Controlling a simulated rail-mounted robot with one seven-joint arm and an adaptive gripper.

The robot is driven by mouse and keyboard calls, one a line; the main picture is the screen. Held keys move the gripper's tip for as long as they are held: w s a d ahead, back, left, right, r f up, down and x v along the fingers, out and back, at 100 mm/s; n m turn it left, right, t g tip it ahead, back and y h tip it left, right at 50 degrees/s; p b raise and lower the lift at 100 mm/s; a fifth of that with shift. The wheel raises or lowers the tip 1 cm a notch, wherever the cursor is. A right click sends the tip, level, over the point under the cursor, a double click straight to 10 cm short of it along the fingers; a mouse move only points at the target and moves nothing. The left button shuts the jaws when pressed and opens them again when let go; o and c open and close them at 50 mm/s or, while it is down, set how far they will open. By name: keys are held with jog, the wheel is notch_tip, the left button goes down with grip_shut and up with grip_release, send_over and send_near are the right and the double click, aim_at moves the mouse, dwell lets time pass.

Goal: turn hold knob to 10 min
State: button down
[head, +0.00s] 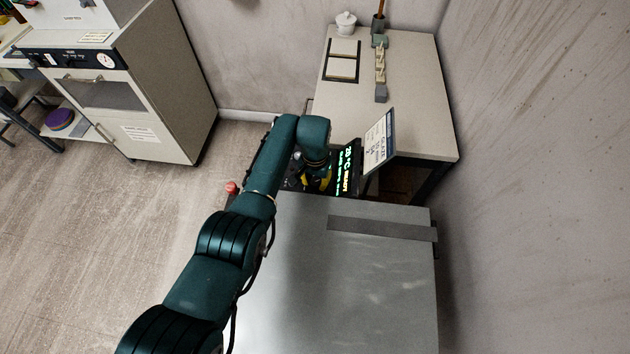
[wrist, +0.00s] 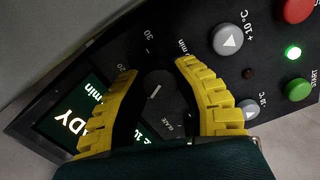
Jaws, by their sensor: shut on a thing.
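The hold knob (wrist: 162,92) is a round dark dial with a short white line on it, near the middle of the wrist view. Around it are marks, among them 20, 30 and min; part of the scale is hidden by the fingers. I cannot tell which mark the line points to. My gripper (wrist: 157,69) has its two yellow ribbed fingers on either side of the knob, shut on it. In the head view my gripper (head: 322,180) is at the panel and the knob is hidden.
The lit display (wrist: 75,121) reads READY, partly covered. Grey +10°C (wrist: 228,39) and lower (wrist: 247,108) buttons, a green START button (wrist: 299,90) and a red button (wrist: 298,10) lie right of the knob. A sign (head: 378,141) and table (head: 425,110) stand beyond.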

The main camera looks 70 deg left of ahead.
aim_at(315, 182)
jog(key=shift+f, duration=0.15)
jog(key=c, duration=0.7)
grip_release()
jog(key=shift+r, duration=0.2)
notch_tip(315, 182, up, 12)
jog(key=shift+f, duration=0.1)
